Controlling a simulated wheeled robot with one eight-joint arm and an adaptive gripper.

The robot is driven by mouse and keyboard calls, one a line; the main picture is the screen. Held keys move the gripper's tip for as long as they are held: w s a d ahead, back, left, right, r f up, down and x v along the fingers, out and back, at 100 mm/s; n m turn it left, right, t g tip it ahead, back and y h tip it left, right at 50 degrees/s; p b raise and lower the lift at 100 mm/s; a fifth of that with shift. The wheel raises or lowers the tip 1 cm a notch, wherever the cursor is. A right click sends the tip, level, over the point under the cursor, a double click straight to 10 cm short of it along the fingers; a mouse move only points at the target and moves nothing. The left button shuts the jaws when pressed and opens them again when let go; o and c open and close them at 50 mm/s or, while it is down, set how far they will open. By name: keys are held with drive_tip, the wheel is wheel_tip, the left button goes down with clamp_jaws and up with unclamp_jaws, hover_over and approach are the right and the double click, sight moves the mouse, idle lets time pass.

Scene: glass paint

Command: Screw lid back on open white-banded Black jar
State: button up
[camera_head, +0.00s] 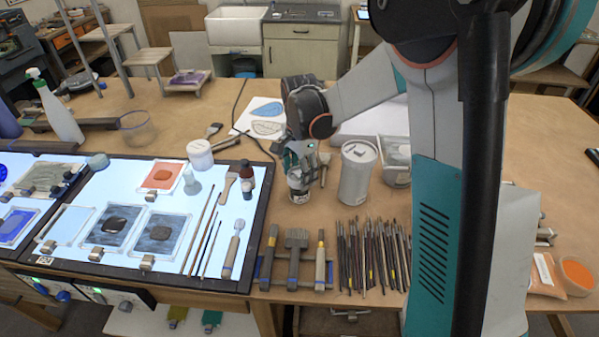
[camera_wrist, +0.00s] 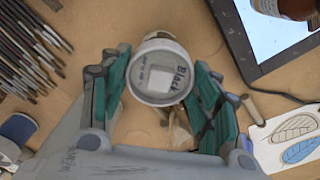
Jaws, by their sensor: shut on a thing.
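My gripper (camera_head: 303,170) points down at the middle of the table, with its fingers around the top of a small jar (camera_head: 299,195). The jar stands upright on the wood and shows a pale band with dark parts. In the wrist view my gripper (camera_wrist: 161,72) has its teal fingers on both sides of a round white-rimmed lid (camera_wrist: 160,88). The lid's greyish face carries the word "Black" and a pale square. The lid is over the jar, but the fingers hide the seam, so I cannot tell whether it is seated or threaded.
A tall white canister (camera_head: 357,175) stands close to the right of my gripper. Several brushes (camera_head: 372,255) and tools lie in front. The lit panel (camera_head: 120,180) is to the left, with a small dark bottle (camera_head: 247,182) near its edge. Leaf drawings (camera_head: 265,115) lie behind.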

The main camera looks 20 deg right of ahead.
drive_tip(key=m, duration=0.5)
drive_tip(key=shift+b, duration=0.3)
drive_tip(key=o, duration=1)
drive_tip(key=shift+c, duration=0.2)
drive_tip(key=shift+o, duration=0.5)
drive_tip(key=shift+o, duration=0.3)
drive_tip(key=shift+r+p, duration=1.9)
drive_tip(key=shift+r, duration=1.1)
